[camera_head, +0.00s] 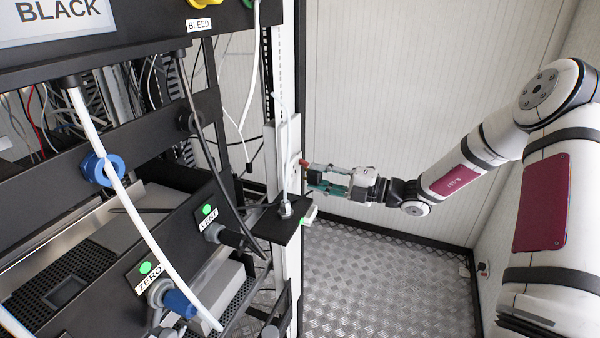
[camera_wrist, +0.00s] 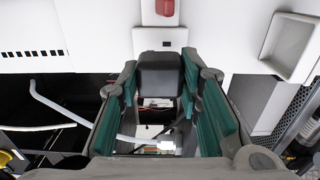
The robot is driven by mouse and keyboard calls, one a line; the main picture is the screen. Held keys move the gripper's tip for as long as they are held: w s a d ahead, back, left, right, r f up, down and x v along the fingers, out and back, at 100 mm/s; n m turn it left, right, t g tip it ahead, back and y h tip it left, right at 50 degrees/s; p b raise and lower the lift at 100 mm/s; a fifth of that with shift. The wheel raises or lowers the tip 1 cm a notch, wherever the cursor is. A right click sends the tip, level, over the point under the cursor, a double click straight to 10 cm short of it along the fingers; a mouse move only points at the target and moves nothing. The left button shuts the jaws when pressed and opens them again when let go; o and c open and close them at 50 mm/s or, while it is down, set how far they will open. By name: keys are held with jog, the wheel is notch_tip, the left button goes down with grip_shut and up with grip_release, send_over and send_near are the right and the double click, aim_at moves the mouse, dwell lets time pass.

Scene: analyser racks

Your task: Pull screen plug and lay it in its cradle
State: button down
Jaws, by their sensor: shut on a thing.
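My gripper (camera_head: 328,182) reaches in from the right to a white upright panel in the head view. In the wrist view its teal-padded fingers (camera_wrist: 160,85) are shut on a dark grey block, which I take to be the screen plug (camera_wrist: 160,70). The block lies up against the white panel's lower edge; I cannot tell whether it is seated in a socket. No cradle can be named with certainty; a white recessed tray (camera_wrist: 291,46) shows at the right in the wrist view.
A red part (camera_wrist: 165,7) sits on the panel above the plug. A black shelf (camera_head: 283,222) with a white cable connector (camera_head: 286,208) juts out below my gripper. The black rack (camera_head: 160,150) with cables fills the left. Floor (camera_head: 390,280) right of the shelf is clear.

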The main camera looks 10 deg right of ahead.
aim_at(321, 177)
jog(key=shift+v, duration=0.95)
jog(key=shift+d, duration=0.1)
jog(key=shift+v, duration=1.95)
